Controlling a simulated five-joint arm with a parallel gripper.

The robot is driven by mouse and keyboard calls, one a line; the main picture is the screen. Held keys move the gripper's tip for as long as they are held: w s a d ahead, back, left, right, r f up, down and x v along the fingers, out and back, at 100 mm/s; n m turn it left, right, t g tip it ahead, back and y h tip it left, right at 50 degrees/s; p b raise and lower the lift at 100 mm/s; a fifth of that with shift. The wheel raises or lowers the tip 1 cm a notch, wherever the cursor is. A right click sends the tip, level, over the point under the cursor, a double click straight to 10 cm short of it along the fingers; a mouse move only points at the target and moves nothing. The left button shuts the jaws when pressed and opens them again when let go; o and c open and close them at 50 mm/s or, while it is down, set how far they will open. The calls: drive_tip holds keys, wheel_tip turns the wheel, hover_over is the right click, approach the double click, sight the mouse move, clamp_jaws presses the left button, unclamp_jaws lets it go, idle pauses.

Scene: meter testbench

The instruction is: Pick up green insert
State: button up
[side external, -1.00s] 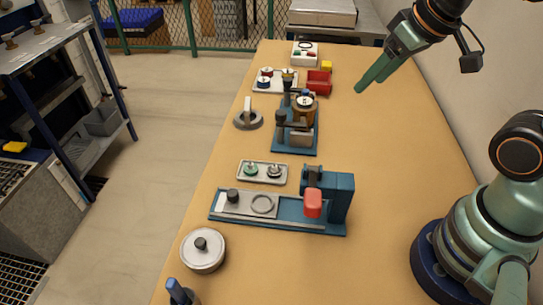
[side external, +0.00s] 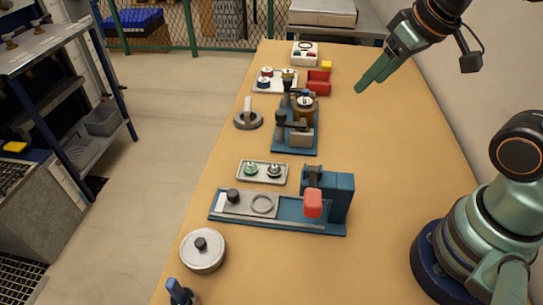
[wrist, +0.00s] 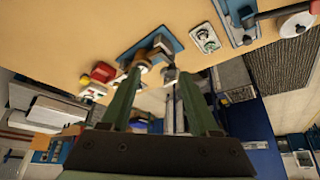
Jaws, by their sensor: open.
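The green insert (side external: 251,168) sits upright in the left place of a small grey tray (side external: 239,175), beside a dark insert (side external: 274,170). In the wrist view the same tray (wrist: 206,38) shows small near the top, right of centre. My gripper (side external: 374,76) is raised over the far right part of the table, well away from the tray. In the wrist view my gripper (wrist: 160,74) has its two green fingers spread apart, with nothing held between them.
A blue fixture with a red handle (side external: 313,203) stands just in front of the tray. A blue stand with a copper-coloured part (side external: 306,110) stands behind it. A round lidded pot (side external: 202,250) is at the front left. The table's right side is mostly clear.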

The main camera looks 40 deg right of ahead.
drive_tip(key=shift+o, duration=1.3)
drive_tip(key=n+g, duration=0.6)
drive_tip(key=n, duration=1.4)
hover_over(251, 168)
wheel_tip(251, 168, down, 12)
drive_tip(key=f, duration=1.1)
drive_tip(key=shift+w+d+f, duration=0.2)
drive_tip(key=shift+w+f, duration=0.1)
drive_tip(key=shift+f, duration=0.1)
